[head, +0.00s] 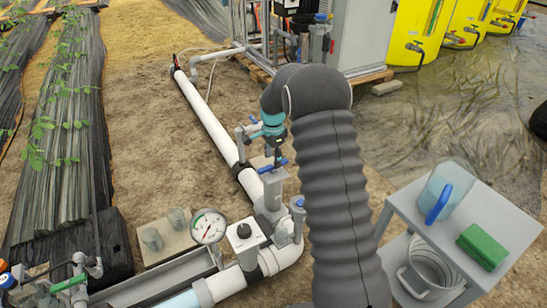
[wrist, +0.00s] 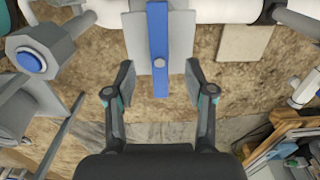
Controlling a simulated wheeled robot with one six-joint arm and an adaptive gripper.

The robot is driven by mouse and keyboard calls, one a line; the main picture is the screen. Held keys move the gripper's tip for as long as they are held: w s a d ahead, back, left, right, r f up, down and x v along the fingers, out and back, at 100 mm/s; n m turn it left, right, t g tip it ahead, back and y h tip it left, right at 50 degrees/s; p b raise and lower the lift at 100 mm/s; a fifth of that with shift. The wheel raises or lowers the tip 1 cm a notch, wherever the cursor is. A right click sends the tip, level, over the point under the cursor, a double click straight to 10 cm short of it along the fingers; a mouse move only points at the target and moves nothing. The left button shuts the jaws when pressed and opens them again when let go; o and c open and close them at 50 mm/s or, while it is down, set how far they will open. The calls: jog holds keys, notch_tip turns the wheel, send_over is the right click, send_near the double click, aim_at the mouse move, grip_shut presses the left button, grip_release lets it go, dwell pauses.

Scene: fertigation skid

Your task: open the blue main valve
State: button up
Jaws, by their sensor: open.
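My gripper (wrist: 160,84) is open, with one finger on each side of the handle's outer end and a gap on both sides. In the head view, my gripper (head: 277,143) is just above the blue handle (head: 273,166), which crosses the pipe line. My arm hides part of the area right of the valve.
A pressure gauge (head: 208,227) and grey fittings stand on the pipe near the valve. A grey cart (head: 510,215) with a green box (head: 483,246) and a clear jug is at right. Yellow tanks (head: 420,30) and a cabinet stand behind. Bare soil lies left of the pipe.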

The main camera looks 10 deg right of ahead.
jog(key=shift+f+b, duration=1.05)
jog(key=shift+f, duration=1.25)
grip_shut()
jog(key=n, duration=0.4)
jog(key=shift+r+n+p, duration=0.1)
jog(key=shift+n+p, duration=0.2)
jog(key=shift+p, duration=0.05)
jog(key=n, duration=0.5)
jog(key=shift+p, duration=0.3)
jog(key=n, duration=0.4)
jog(key=shift+n, duration=0.3)
jog(key=n, duration=0.5)
jog(key=shift+p, duration=0.35)
jog(key=shift+o, duration=0.2)
grip_release()
